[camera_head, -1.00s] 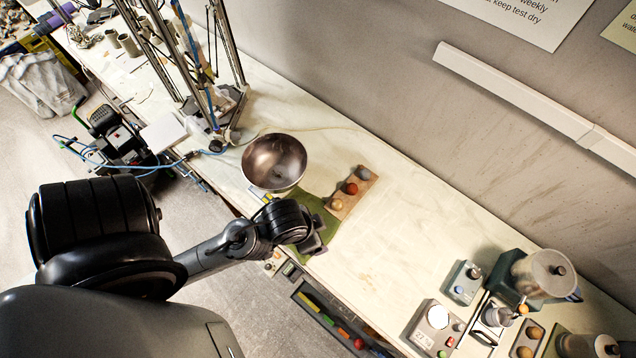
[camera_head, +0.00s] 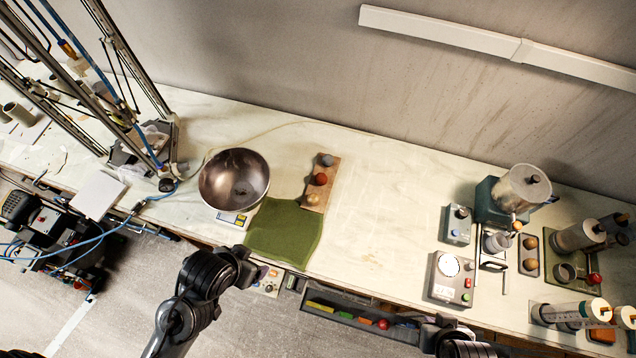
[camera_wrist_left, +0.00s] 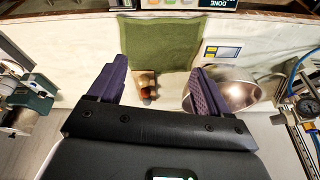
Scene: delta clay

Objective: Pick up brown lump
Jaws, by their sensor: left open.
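A brown lump (camera_head: 312,199) sits at the near end of a small wooden board (camera_head: 318,189), in line with a red ball (camera_head: 320,179) and a grey lump (camera_head: 326,160). The board stands beside a green mat (camera_head: 283,232). In the left wrist view, the board and its lumps (camera_wrist_left: 147,84) show small between the fingers, below the mat (camera_wrist_left: 160,40). My left gripper (camera_wrist_left: 158,68) is open with nothing between its purple fingers. In the head view it hangs at the table's front edge, apart from the lump. My right gripper's fingers are not visible.
A metal bowl (camera_head: 234,180) stands on a scale left of the mat. A metal-rod frame (camera_head: 120,90) stands further left. Devices, a jar (camera_head: 524,187) and another board with lumps (camera_head: 530,255) crowd the right. The table right of the wooden board is clear.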

